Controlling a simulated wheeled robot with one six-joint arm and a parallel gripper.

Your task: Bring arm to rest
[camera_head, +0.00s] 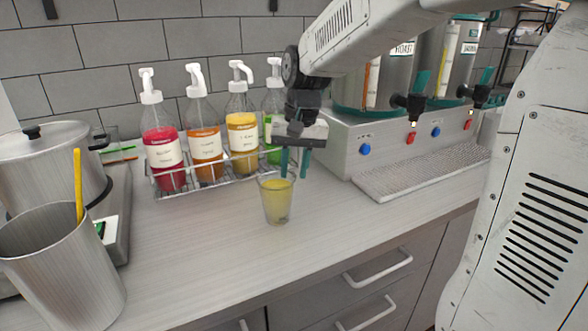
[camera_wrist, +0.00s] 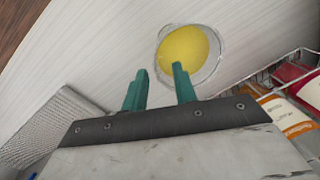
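My gripper (camera_head: 294,162) hangs over the counter, its two green fingers pointing down and spread apart with nothing between them. In the wrist view the same fingers (camera_wrist: 160,88) show a clear gap. A clear cup (camera_head: 277,203) with yellow liquid stands upright on the counter just below the fingertips. In the wrist view the cup (camera_wrist: 186,54) is beyond the fingers, with one fingertip overlapping its rim. I cannot tell whether that finger touches the cup.
A wire rack (camera_head: 215,186) of several syrup pump bottles stands behind. Right is a dispenser machine (camera_head: 350,140) with a drip tray (camera_head: 425,168). Left are a metal pot (camera_head: 50,165) and a metal container (camera_head: 60,265). The counter (camera_head: 190,260) in front is clear.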

